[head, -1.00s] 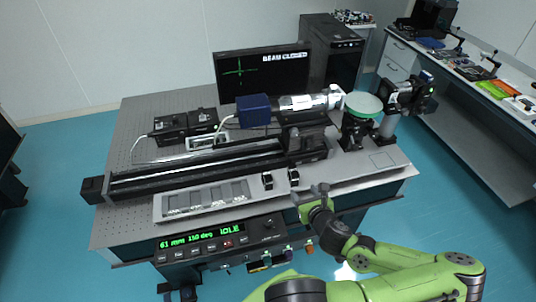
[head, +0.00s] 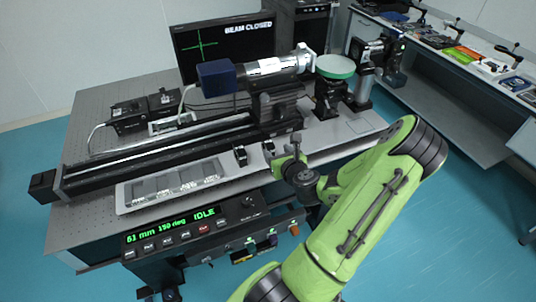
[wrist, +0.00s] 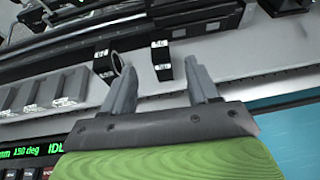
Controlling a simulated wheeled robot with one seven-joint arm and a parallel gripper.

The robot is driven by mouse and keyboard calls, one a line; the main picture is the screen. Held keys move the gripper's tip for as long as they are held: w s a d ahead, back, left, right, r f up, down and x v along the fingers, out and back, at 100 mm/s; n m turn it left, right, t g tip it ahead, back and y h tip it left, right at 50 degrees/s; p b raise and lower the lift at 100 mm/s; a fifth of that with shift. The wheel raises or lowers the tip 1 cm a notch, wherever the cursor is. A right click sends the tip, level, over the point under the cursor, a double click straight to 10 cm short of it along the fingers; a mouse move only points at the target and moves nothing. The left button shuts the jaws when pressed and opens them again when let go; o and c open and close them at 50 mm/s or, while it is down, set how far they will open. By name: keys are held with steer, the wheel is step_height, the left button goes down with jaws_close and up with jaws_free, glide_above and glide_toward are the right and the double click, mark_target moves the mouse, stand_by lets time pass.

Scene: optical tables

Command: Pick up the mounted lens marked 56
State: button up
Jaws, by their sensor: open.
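Two small black mounted lenses stand upright at the front of the optical table, right of the slotted tray. The left mount (head: 240,155) shows a round ring in the wrist view (wrist: 106,66). The right mount (head: 268,148) shows as a narrow block in the wrist view (wrist: 162,62). My gripper (wrist: 161,84) is open and empty. Its fingers point toward the right mount, which appears between and beyond the fingertips. In the head view my gripper (head: 293,146) is just right of that mount.
The slotted tray (head: 125,197) lies left of the mounts. A long black rail (head: 150,165) runs behind them. The control panel (head: 172,238) is below the table's front edge. A green-topped stage (head: 335,67) stands behind right.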

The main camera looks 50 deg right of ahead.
mark_target(269, 142)
steer(key=p+x, duration=0.1)
steer(key=x, duration=0.8)
steer(key=shift+w+d+f, duration=0.1)
steer(key=shift+w+d, duration=0.1)
steer(key=shift+w, duration=0.15)
steer(key=shift+s, duration=0.1)
steer(key=shift+c, duration=0.6)
jaws_close()
